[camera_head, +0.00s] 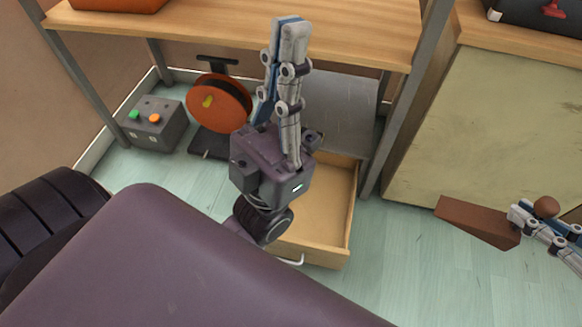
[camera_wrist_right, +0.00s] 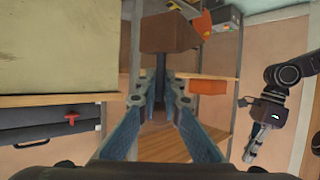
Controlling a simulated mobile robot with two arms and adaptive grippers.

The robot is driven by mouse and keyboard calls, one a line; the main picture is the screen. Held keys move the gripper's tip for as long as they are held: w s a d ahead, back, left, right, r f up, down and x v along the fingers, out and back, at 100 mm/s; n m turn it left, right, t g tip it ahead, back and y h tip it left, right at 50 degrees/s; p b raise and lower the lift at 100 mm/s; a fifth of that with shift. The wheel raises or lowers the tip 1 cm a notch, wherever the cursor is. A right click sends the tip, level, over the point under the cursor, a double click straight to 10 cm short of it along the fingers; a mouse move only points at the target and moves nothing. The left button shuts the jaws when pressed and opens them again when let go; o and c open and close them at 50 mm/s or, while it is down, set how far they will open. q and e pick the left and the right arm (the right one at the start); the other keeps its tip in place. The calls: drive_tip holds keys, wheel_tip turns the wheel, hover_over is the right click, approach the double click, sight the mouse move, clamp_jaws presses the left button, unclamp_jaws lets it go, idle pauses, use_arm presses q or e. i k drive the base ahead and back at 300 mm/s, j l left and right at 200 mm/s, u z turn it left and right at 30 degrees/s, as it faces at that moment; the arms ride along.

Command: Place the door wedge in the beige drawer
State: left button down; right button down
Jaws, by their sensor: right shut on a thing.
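The brown door wedge (camera_head: 478,222) is held in the air by my right gripper (camera_head: 517,213) at the right of the head view. It also shows at the top middle of the right wrist view (camera_wrist_right: 168,32), between the fingertips. A small round brown thing shows beside the fingers. The beige drawer (camera_head: 345,215) is pulled open under the shelf unit, left of the wedge. It looks empty where visible. My left gripper (camera_head: 291,22) points up in front of the drawer and hides its left part. Its fingers lie together with nothing between them.
A grey box with green and orange buttons (camera_head: 152,125) and an orange disc on a stand (camera_head: 218,104) are left of the drawer. A shelf post (camera_head: 405,105) stands between drawer and beige panel (camera_head: 480,130). Floor (camera_head: 410,270) right of the drawer is clear.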

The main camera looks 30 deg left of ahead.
sight(306, 210)
drive_tip(key=u, duration=1.65)
drive_tip(key=k+l+u, duration=0.3)
drive_tip(key=l, duration=0.35)
drive_tip(key=k+l+u, duration=0.35)
drive_tip(key=k+l, duration=0.2)
